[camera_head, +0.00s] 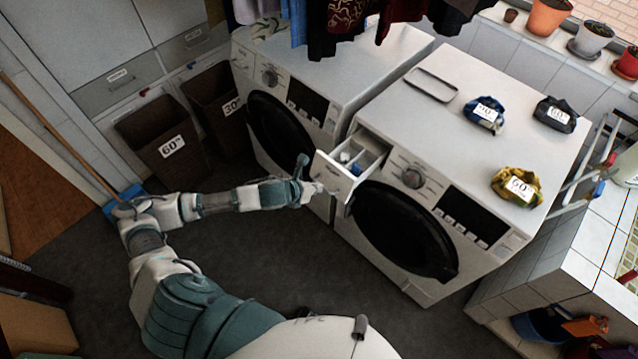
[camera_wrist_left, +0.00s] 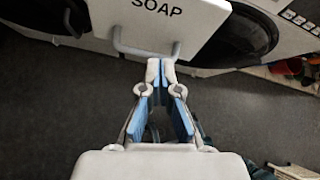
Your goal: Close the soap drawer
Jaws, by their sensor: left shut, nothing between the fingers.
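The soap drawer (camera_head: 357,164) is pulled out from the upper left of the right washing machine (camera_head: 416,215). Its tray shows white and blue compartments. Its white front, marked SOAP (camera_wrist_left: 160,22), fills the top of the left wrist view, with a handle (camera_wrist_left: 145,52) along its lower edge. My left gripper (camera_head: 308,170) is in front of the drawer front, near its left side. In the left wrist view its fingertips (camera_wrist_left: 161,68) are together and empty, close below the handle; I cannot tell whether they touch it. My right gripper is not in view.
A second washing machine (camera_head: 300,100) stands to the left. Two brown laundry baskets (camera_head: 165,140) stand beside it. On top of the right machine lie a tray (camera_head: 432,85) and labelled cloth bundles (camera_head: 517,186). Clothes (camera_head: 340,22) hang above. The dark floor (camera_head: 290,250) in front is clear.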

